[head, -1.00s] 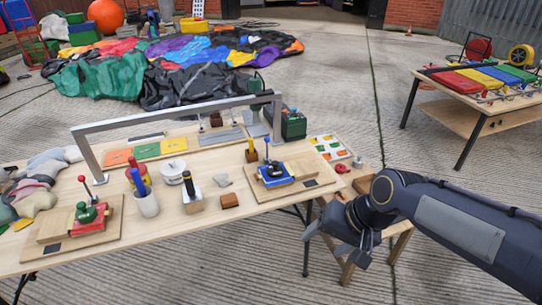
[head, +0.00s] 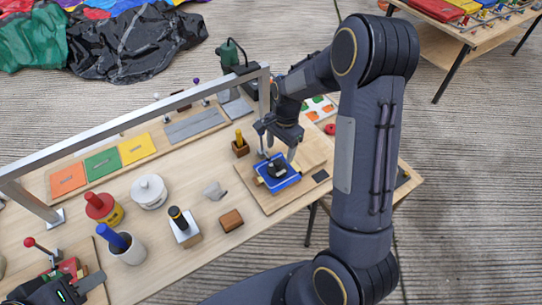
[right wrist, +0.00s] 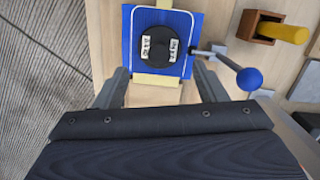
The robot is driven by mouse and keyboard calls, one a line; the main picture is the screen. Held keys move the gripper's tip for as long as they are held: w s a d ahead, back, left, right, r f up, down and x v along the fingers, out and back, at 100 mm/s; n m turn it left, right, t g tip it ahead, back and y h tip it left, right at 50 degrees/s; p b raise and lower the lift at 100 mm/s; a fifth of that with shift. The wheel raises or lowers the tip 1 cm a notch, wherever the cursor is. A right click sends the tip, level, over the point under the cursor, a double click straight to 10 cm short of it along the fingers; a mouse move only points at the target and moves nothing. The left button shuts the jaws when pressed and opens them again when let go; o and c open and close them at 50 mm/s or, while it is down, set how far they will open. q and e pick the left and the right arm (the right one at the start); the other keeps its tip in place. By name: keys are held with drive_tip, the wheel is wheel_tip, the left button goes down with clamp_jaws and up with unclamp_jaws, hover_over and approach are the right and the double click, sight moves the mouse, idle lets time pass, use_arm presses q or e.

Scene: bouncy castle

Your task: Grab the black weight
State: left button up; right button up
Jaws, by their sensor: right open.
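The black weight (head: 277,168) is a round disc with a knob and two white labels. It sits on a blue pad (head: 287,183) on a wooden board at the right of the table. In the right wrist view the weight (right wrist: 155,47) lies ahead of my fingers, on the blue pad (right wrist: 188,68). My right gripper (head: 277,152) is open and empty, just above the weight, partly covering it in the head view. Its fingers (right wrist: 161,88) point toward the pad's near edge. My left gripper (head: 80,286) is at the lower left, partly cut off; its jaw opening is unclear.
A blue-ball lever (right wrist: 248,78) stands beside the pad. A wooden block with a yellow peg (head: 240,145) is to the left. A metal frame (head: 130,120) spans the table behind. A white pot (head: 149,191), a cup (head: 127,248) and a brown block (head: 231,220) stand further left.

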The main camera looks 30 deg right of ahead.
sight(278, 160)
drive_tip(key=f, duration=0.2)
drive_tip(key=f+p, duration=0.1)
drive_tip(key=f, duration=0.4)
drive_tip(key=shift+s+a+f, duration=0.15)
drive_tip(key=shift+a, duration=0.25)
drive_tip(key=c, duration=0.9)
